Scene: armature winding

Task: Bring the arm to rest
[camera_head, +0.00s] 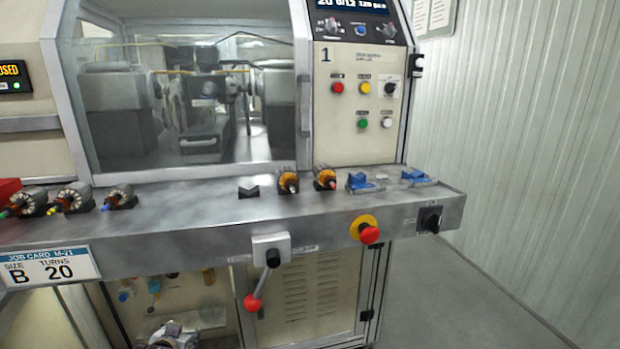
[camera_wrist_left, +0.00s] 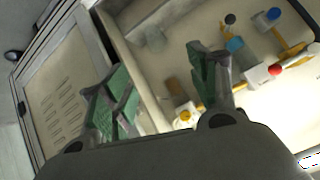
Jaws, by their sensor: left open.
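My left gripper (camera_head: 172,336) shows only in part at the bottom edge of the head view, low in front of the machine's open lower cabinet. In the left wrist view my left gripper (camera_wrist_left: 160,82) is open, its two green-padded fingers spread apart with nothing between them. It is below the machine's front shelf (camera_head: 210,215) and apart from the parts on it. Most of my left arm is hidden. My right gripper is in neither view.
Several wound armatures (camera_head: 72,199) sit on the shelf, with an empty black cradle (camera_head: 248,192) and blue blocks (camera_head: 364,182). A red-knobbed lever (camera_head: 253,302) and a red emergency button (camera_head: 369,234) stick out in front. Open floor (camera_head: 480,310) lies right.

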